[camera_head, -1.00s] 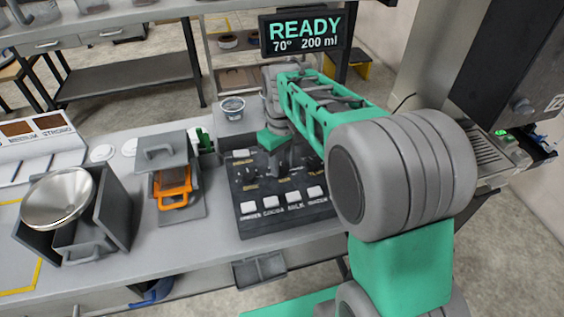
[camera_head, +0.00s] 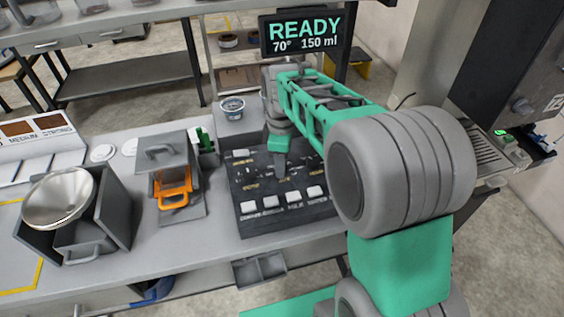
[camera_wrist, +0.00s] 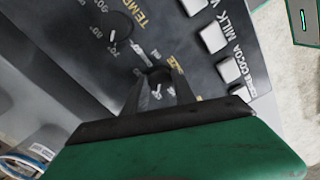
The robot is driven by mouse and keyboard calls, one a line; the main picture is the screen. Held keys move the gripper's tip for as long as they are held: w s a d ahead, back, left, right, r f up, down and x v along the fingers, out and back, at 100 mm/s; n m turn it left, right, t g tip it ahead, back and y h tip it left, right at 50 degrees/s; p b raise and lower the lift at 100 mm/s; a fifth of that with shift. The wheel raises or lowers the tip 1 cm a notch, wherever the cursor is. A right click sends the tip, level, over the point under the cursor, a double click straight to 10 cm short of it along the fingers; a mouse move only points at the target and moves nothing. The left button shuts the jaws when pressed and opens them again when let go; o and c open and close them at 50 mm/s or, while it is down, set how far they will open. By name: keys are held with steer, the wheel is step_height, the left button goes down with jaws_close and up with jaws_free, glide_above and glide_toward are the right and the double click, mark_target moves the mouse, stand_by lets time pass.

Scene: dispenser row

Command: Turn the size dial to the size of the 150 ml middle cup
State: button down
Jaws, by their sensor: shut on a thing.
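The dark control panel (camera_head: 258,212) lies on the counter with white buttons along its front edge. My gripper (camera_head: 281,174) points down at the panel. In the wrist view my gripper (camera_wrist: 161,82) is shut on the size dial (camera_wrist: 158,75), a small dark knob mostly hidden between the fingers. The size lettering around the dial is partly covered by the fingers. The display (camera_head: 303,33) above the panel reads READY, 70° and 150 ml.
The TEMP dial (camera_wrist: 116,25) sits near the gripped dial. White buttons (camera_wrist: 213,37) line one side. A small cup (camera_head: 232,107) stands behind the panel.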

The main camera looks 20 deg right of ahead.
stand_by(0.5)
steer(key=c, duration=1)
jaws_free()
step_height(320, 180, up, 8)
steer(key=shift+f+b, duration=0.1)
steer(key=shift+b, duration=0.25)
steer(key=s+m, duration=0.2)
steer(key=s, duration=0.1)
steer(key=s+f+m+t, duration=0.1)
steer(key=s+m, duration=0.2)
steer(key=s+m+t, duration=0.1)
steer(key=s+m, duration=0.1)
steer(key=s, duration=0.1)
steer(key=shift+f+m, duration=0.2)
steer(key=shift+m, duration=0.1)
steer(key=s+f+m, duration=0.1)
steer(key=s+f+m+t, duration=0.1)
steer(key=s+m, duration=0.1)
steer(key=s+f+m, duration=0.1)
steer(key=s+m, duration=0.1)
steer(key=shift+f, duration=0.45)
